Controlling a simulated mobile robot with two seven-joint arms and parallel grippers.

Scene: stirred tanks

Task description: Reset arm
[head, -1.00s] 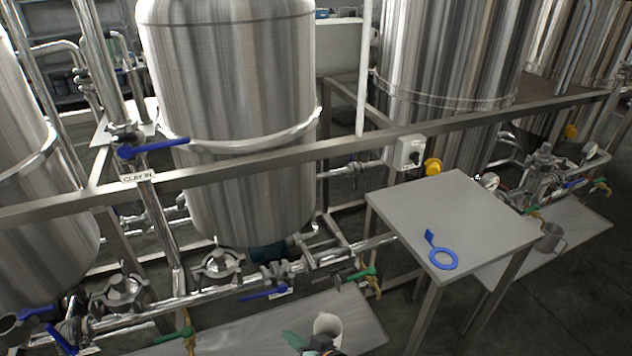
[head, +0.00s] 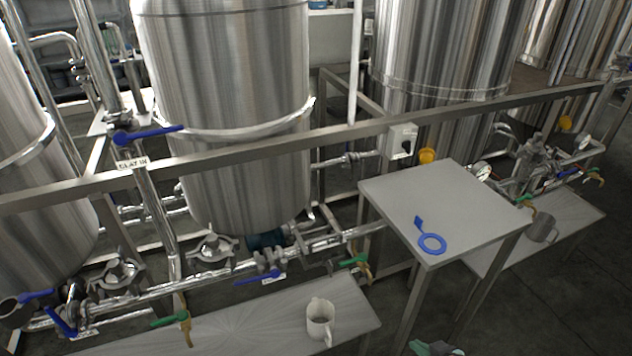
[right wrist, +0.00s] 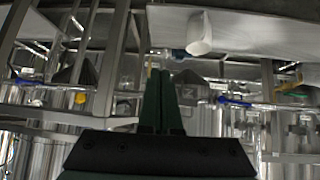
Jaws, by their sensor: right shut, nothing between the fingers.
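My right gripper (head: 436,347) shows at the bottom edge of the head view, right of the low bench and apart from everything there. In the right wrist view its two dark green fingers (right wrist: 160,78) are together, with nothing between them. A white mug (head: 320,320) stands upright on the low steel bench. The mug also shows in the right wrist view (right wrist: 199,34), which looks upside down. My left gripper is in neither view.
A small steel table (head: 450,205) carries a blue ring-shaped tool (head: 432,243). A grey mug (head: 541,228) stands on the right bench. Steel tanks, pipes and a long frame rail (head: 250,148) fill the back. Dark floor (head: 560,310) is clear at front right.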

